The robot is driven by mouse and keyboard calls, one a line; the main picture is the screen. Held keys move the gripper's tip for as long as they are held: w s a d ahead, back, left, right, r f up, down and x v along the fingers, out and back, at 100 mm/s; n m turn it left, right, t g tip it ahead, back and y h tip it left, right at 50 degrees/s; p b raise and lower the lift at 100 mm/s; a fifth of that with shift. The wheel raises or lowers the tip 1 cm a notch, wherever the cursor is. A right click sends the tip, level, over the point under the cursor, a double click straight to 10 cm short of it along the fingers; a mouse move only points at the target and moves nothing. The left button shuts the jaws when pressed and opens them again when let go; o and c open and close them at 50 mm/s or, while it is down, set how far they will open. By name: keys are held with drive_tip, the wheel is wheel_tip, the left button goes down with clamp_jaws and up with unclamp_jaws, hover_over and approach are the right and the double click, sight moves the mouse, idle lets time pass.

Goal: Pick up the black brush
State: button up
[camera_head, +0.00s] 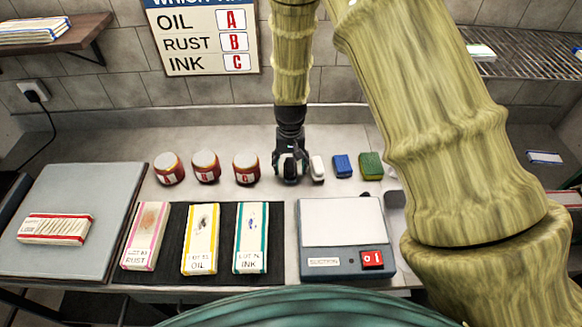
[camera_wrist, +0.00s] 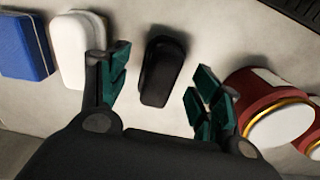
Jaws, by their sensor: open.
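The black brush (camera_wrist: 162,68) lies on the counter in the wrist view, a dark rounded block. My gripper (camera_wrist: 163,84) is open, with one green-padded finger to each side of the brush and bare counter showing between fingers and brush. It holds nothing. In the head view my gripper (camera_head: 291,169) points down over the counter between jar C and the white block, and I cannot make out the brush behind it.
A white block (camera_head: 317,168) stands close beside my gripper, with a blue block (camera_head: 342,166) and a green block (camera_head: 371,165) farther right. Jar C (camera_head: 246,169) is close on the left. A scale-like device (camera_head: 342,222) and a dark mat (camera_head: 171,235) with cloth strips lie in front.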

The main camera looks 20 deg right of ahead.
sight(291, 165)
drive_tip(key=shift+f, duration=0.35)
drive_tip(key=shift+c, duration=0.4)
drive_tip(key=c, duration=1.1)
drive_tip(key=shift+r, duration=0.1)
drive_tip(key=shift+r+b, duration=1.6)
drive_tip(key=shift+r, duration=3.35)
drive_tip(key=shift+o, duration=1.4)
drive_tip(key=shift+s+d, duration=0.1)
drive_tip(key=shift+c, duration=0.5)
